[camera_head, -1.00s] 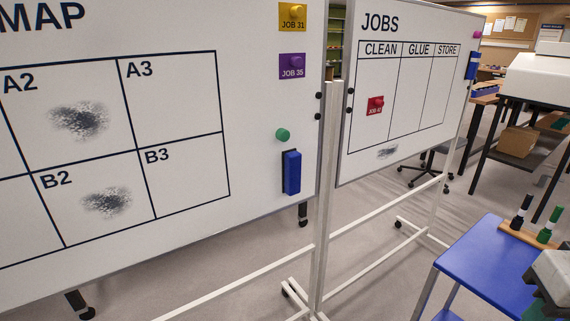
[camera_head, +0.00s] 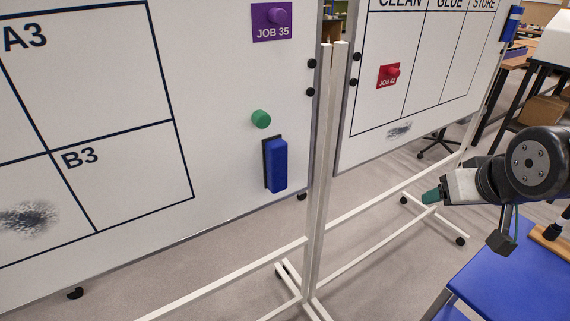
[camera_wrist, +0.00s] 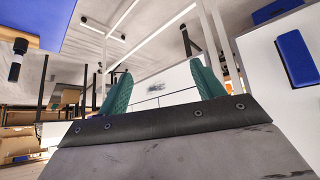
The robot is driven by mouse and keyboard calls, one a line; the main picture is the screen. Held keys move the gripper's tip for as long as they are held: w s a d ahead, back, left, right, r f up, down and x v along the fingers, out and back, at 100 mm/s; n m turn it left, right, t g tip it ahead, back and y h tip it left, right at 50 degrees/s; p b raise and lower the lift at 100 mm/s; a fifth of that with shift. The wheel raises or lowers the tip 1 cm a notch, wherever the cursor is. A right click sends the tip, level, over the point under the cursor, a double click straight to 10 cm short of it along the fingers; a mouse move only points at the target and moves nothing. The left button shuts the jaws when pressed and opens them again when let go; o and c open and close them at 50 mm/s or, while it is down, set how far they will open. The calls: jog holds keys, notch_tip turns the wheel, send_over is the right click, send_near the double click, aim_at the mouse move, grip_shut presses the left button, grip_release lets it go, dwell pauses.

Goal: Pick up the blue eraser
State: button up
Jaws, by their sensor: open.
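The blue eraser (camera_head: 277,165) is upright on the lower right of the left whiteboard, with a dark backing along its left side. A blue block, which looks like this eraser, shows at the right edge of the wrist view (camera_wrist: 297,57). My gripper (camera_head: 431,197) is right of the eraser in the head view, apart from it, in front of the right whiteboard's stand. In the wrist view its two green fingers (camera_wrist: 162,82) are spread with nothing between them. A second blue eraser (camera_head: 510,24) is at the right whiteboard's upper right edge.
A green round magnet (camera_head: 261,119) sits just above the eraser. White stand posts (camera_head: 322,180) rise between the two boards. A blue cart top (camera_head: 515,275) is below my arm at right. The floor before the left board looks clear.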

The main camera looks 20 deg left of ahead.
jog(key=w+a+f+n+t+y, duration=0.25)
jog(key=w+a, duration=0.25)
jog(key=a, duration=0.5)
jog(key=n+t+y, duration=0.2)
jog(key=n+y, duration=0.2)
jog(key=y, duration=0.6)
send_near(280, 163)
jog(key=x, duration=0.4)
jog(key=shift+h, duration=0.35)
jog(key=x, duration=0.6)
jog(key=shift+w+a+r, duration=0.15)
jog(key=shift+w+a, duration=0.05)
jog(key=c, duration=1)
